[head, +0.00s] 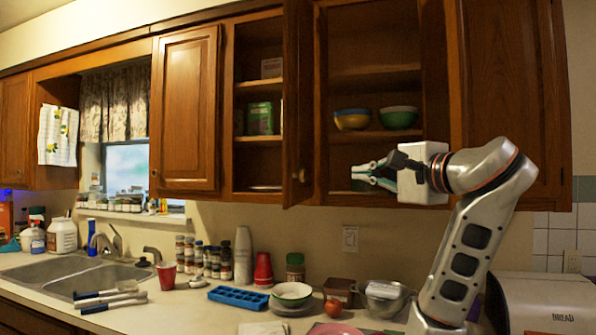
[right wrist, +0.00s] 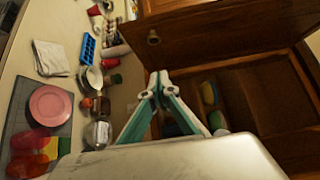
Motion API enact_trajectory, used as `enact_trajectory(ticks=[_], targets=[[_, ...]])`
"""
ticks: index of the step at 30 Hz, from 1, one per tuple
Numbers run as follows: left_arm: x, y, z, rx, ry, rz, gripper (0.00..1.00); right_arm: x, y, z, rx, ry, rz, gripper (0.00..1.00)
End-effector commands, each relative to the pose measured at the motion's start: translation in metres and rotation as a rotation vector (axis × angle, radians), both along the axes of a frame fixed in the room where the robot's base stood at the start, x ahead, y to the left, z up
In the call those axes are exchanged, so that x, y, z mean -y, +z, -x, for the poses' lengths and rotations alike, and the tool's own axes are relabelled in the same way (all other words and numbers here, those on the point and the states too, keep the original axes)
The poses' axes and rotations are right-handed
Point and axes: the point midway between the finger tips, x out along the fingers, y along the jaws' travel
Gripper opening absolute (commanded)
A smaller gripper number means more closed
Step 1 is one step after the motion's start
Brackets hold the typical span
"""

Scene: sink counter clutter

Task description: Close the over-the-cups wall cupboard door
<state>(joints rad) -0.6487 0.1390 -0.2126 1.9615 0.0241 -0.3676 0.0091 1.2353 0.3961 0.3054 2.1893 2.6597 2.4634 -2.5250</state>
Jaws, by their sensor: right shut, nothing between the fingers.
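The wooden wall cupboard door (head: 298,90) above the cups stands open, swung out toward me, with a round knob (head: 299,176) low on its face. In the right wrist view the door (right wrist: 225,35) and its knob (right wrist: 153,38) lie beyond my fingers. My right gripper (head: 358,175) is shut and empty, to the right of the door in the head view and apart from the knob. The gripper (right wrist: 158,85) also shows in the right wrist view with its fingertips together. Stacked red cups (head: 263,268) and pale cups (head: 243,252) stand on the counter below. My left gripper is out of view.
Open shelves left of the door hold a green tin (head: 260,118); those behind my gripper hold bowls (head: 399,117). Below stand a blue ice tray (head: 238,298), jars, bowls and a metal pot (head: 384,297). A bread box (head: 548,302) is at right, the sink (head: 95,276) at left.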

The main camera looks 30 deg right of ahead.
Motion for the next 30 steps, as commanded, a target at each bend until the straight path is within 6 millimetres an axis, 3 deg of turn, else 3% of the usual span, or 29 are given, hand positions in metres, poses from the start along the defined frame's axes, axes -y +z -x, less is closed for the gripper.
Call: enact_trajectory(ticks=[5,21,30], targets=[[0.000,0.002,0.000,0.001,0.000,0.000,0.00,-0.007,0.004,-0.004,0.003,0.035,0.012,0.00],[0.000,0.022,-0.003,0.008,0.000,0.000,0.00,-0.009,0.005,-0.099,0.001,0.034,0.007,0.00],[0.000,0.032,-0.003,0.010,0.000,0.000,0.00,-0.032,0.004,-0.121,0.002,0.030,0.010,0.00]])
